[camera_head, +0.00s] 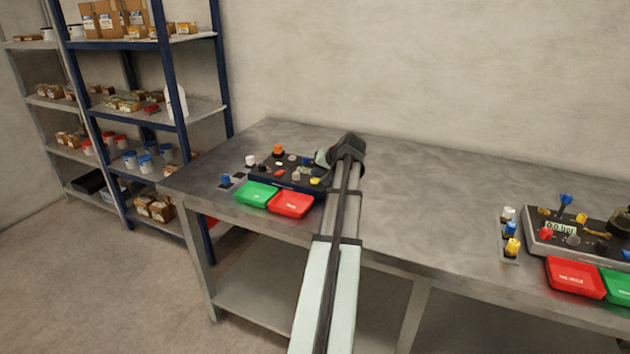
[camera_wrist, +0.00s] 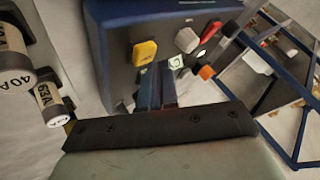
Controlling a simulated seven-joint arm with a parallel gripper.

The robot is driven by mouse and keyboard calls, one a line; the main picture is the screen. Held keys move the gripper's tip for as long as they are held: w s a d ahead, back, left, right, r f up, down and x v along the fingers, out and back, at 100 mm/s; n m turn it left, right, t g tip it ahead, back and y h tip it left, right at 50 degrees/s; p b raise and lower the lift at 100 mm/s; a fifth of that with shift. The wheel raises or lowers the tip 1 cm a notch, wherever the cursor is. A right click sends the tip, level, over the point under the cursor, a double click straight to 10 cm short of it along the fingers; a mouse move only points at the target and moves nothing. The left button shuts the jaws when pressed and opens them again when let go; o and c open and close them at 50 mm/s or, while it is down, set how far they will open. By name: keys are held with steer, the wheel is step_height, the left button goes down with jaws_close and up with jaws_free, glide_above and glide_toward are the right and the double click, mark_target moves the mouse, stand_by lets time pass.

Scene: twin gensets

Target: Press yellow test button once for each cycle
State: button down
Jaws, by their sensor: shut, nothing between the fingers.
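The left dark control panel (camera_head: 262,180) stands on the bench under my gripper (camera_head: 325,158). A yellow button (camera_head: 315,181) sits near its front right corner. In the wrist view a yellow button (camera_wrist: 145,52) shows on the dark blue panel (camera_wrist: 112,38), just beyond and slightly left of my fingertips (camera_wrist: 158,72). My gripper is shut and empty. I see a gap in the picture between fingers and button, but cannot judge the depth. No label on the yellow button is readable. The right panel (camera_head: 534,237) also carries a yellow button (camera_head: 581,217).
A green tray (camera_head: 257,195) and a red tray (camera_head: 290,204) lie before the left panel. Cylinders marked 40A (camera_wrist: 14,75) and 63A (camera_wrist: 50,104) stand left in the wrist view. The bench between panels is clear.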

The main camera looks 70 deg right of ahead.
mark_target(317, 181)
steer(key=shift+f, duration=0.45)
stand_by(0.6)
stand_by(0.4)
steer(key=shift+r, duration=3.4)
